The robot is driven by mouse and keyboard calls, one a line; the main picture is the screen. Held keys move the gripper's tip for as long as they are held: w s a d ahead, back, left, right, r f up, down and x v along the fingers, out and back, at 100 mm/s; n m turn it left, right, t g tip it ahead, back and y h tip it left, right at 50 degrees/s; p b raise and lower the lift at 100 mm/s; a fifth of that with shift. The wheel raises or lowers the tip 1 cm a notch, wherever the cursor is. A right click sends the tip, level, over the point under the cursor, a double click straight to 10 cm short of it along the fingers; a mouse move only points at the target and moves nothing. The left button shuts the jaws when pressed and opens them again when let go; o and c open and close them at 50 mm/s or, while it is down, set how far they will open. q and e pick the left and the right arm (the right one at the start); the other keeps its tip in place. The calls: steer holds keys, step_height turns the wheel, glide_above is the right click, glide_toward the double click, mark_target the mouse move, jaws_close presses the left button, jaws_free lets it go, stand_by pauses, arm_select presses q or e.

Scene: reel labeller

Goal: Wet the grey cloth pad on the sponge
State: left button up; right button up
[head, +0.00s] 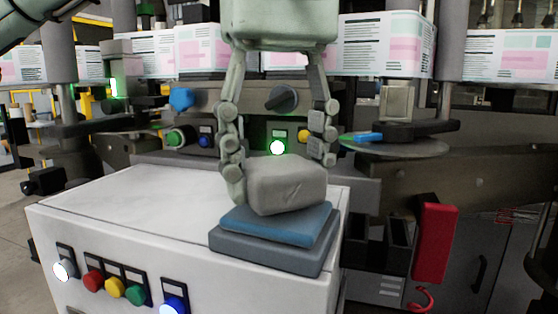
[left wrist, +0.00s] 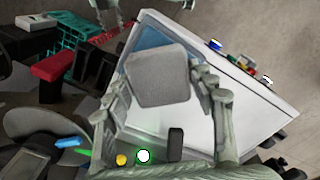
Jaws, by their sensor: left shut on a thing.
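The grey cloth pad (head: 287,187) is a rounded block between the fingers of my left gripper (head: 283,176), which comes down from above and is shut on it. The pad is over the blue sponge (head: 275,228) and looks to lie on its top, though the contact edge is partly hidden. The sponge sits in a grey-blue tray (head: 262,253) at the white cabinet's corner. In the left wrist view, the pad (left wrist: 158,76) covers most of the sponge (left wrist: 146,40). Part of what looks like my right gripper (left wrist: 116,12) shows at that view's top edge.
The white cabinet (head: 140,205) has a clear top left of the sponge and coloured buttons on its front. Behind stands the labeller panel with a lit green lamp (head: 277,147) and a dark knob (head: 283,98). A red box (head: 435,242) hangs at right.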

arm_select(q)
steer(key=shift+f, duration=0.5)
steer(key=shift+f, duration=0.1)
stand_by(1.6)
